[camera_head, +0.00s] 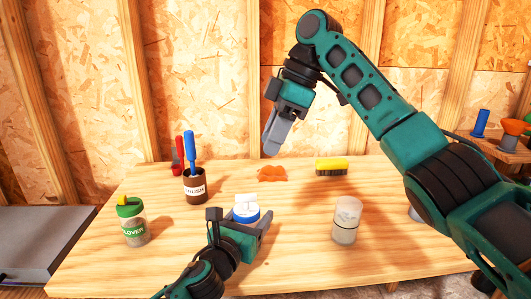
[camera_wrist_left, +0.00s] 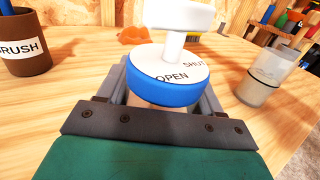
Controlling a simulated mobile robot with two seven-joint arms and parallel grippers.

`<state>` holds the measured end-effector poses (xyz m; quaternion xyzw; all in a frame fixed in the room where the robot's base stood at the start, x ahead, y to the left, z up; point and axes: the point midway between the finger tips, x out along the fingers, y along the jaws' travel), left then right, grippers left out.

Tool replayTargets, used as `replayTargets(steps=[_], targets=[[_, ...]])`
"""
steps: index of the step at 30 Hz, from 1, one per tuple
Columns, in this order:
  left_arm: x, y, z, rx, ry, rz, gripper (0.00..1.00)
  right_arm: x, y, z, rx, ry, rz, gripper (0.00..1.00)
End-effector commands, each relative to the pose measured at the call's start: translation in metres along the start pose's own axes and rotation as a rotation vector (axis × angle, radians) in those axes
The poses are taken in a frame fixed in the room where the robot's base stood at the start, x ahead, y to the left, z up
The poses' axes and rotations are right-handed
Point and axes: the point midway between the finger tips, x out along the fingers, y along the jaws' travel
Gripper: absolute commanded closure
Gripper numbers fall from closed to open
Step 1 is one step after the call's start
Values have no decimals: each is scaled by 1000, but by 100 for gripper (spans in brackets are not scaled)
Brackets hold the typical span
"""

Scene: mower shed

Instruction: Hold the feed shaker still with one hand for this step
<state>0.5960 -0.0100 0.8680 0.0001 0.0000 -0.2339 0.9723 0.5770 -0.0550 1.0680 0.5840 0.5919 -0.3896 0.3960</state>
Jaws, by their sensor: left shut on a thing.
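The feed shaker (camera_head: 247,214) stands on the wooden table, with a blue-rimmed lid and a white knob on top. In the left wrist view the shaker's lid (camera_wrist_left: 165,84) shows the words OPEN and SHUT, and the white T-shaped knob (camera_wrist_left: 177,22) rises from it. My left gripper (camera_head: 244,226) is shut on the shaker, one finger on each side just below the lid. Most of the shaker's body is hidden by the gripper. My right gripper (camera_head: 272,140) hangs in the air above the back of the table, apart from the shaker; its finger gap is not clear.
A green-lidded clover jar (camera_head: 132,222) stands at left, near a brown brush cup (camera_head: 195,188) with a blue handle. A clear jar (camera_head: 346,221) stands right of the shaker. An orange item (camera_head: 272,173) and a yellow brush (camera_head: 332,166) lie at the back.

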Motion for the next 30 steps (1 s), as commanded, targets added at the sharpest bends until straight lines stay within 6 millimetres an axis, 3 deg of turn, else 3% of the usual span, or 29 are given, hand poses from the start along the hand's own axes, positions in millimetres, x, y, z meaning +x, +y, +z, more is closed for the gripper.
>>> replayTargets(steps=[12, 13, 22, 30], targets=[[0, 0, 0, 0, 1, 0, 69, -3, 0, 0, 0, 0, -1, 64], [0, 0, 0, 0, 1, 0, 33, -3, 0, 0, 1, 0, -1, 64], [0, 0, 0, 0, 1, 0, 5, -3, 0, 0, 1, 0, -1, 64], [-1, 0, 0, 0, 0, 0, 5, -3, 0, 0, 1, 0, -1, 64]])
